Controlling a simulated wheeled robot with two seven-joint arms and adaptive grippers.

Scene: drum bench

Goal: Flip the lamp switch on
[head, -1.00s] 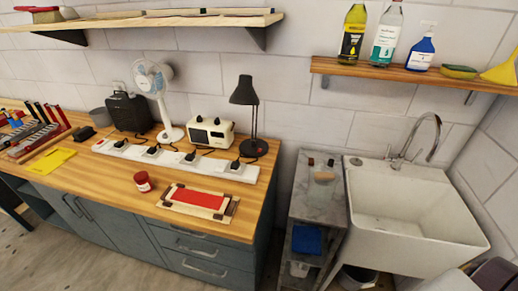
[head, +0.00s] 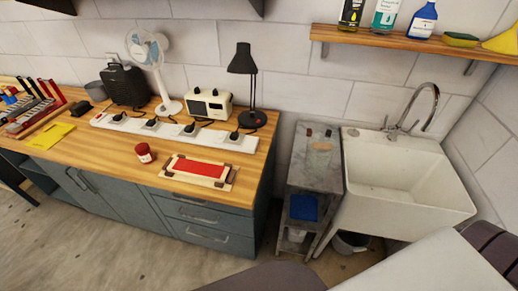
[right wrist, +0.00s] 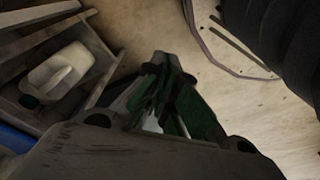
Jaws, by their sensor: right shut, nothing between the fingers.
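A black desk lamp (head: 243,62) stands upright at the back right of the wooden bench in the head view. In front of it a long white power strip (head: 170,132) runs along the bench with several black plugs in it. A dark plug (head: 233,136) sits near the strip's right end, by the lamp's base. Single switches on the strip are too small to make out, so their state cannot be told. My right gripper (right wrist: 165,85) is shut and empty in the right wrist view, above the floor and away from the bench. My left gripper is not in view.
A white radio (head: 209,104), a fan (head: 150,60) and a black box-like device (head: 127,85) stand behind the strip. A red jar (head: 144,153) and a red-topped board (head: 200,171) lie in front. A grey cart (head: 312,160) and sink (head: 400,190) stand right of the bench.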

